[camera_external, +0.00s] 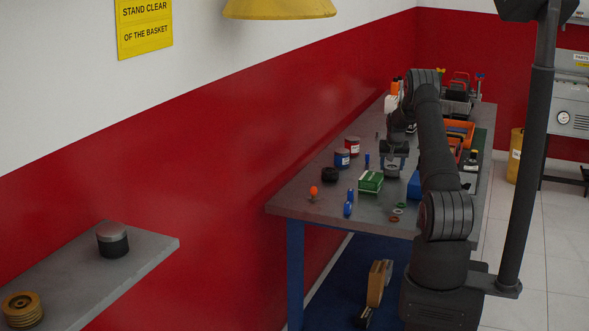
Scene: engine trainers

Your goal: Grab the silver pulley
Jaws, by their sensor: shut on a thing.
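My gripper (393,169) points down over the workbench, just behind and to the right of a green and white box (370,182). It is shut on a small grey piece that fits the silver pulley, though the piece is too small and too close in colour to the jaws for me to make out its shape. I cannot tell whether it touches the bench top. No other silver pulley stands out on the bench, and my arm hides part of the bench's right side.
The workbench (290,205) also holds a blue can (342,159), a red can (352,146), a black round part (330,174), an orange-handled tool (313,192) and an orange bin (460,128). A wall shelf (150,248) bears a brass pulley (22,310) and a dark canister (113,240).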

